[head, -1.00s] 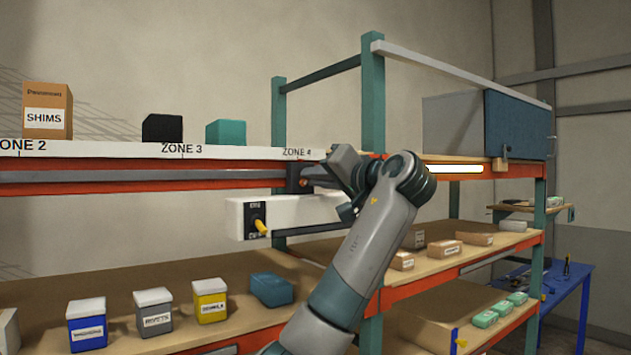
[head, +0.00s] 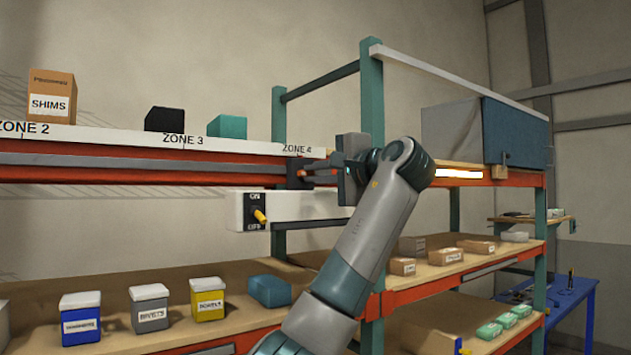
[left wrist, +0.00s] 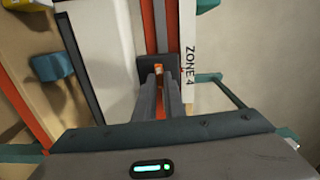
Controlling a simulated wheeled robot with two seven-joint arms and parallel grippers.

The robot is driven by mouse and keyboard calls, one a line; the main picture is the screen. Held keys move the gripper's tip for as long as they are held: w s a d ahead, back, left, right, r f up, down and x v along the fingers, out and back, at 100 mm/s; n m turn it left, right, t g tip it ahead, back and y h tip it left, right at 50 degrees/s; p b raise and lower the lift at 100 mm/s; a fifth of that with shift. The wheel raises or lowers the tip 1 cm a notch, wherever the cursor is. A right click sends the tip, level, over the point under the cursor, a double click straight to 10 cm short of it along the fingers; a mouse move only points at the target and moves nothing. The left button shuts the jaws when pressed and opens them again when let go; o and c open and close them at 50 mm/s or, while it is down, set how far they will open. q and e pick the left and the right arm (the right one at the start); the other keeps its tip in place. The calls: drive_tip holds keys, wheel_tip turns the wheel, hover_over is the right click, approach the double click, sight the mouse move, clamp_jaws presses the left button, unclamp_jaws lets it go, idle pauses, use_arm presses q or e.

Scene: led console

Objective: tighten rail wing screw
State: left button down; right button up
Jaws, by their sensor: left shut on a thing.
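The wing screw shows as a small orange piece (left wrist: 158,69) at the dark rail clamp (left wrist: 149,66) in the left wrist view. The clamp (head: 297,173) sits on the grey rail (head: 150,167) below the ZONE 4 label in the head view. My left gripper (head: 318,175) reaches the clamp from the right. In the left wrist view its two fingers (left wrist: 158,80) are close together on either side of the screw, shut on it. The fingers partly hide the screw, and the head view barely shows it. My right gripper is not in view.
A white box (head: 312,206) with an ON/OFF switch (head: 258,214) hangs just below the clamp. Above, a shelf holds a SHIMS box (head: 52,96) and dark and teal blocks. Several labelled bins stand on the lower shelf (head: 110,335). A green post (head: 371,100) rises behind my arm.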

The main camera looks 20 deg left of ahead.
use_arm(q)
drive_tip(key=shift+f+m, duration=0.1)
drive_tip(key=shift+m, duration=0.3)
drive_tip(key=c, duration=1.8)
unclamp_jaws()
drive_tip(key=shift+d, duration=0.15)
drive_tip(key=shift+s, duration=0.15)
drive_tip(key=b+v, duration=0.7)
drive_tip(key=v, duration=1)
drive_tip(key=shift+d+b, duration=0.15)
drive_tip(key=shift+b, duration=0.2)
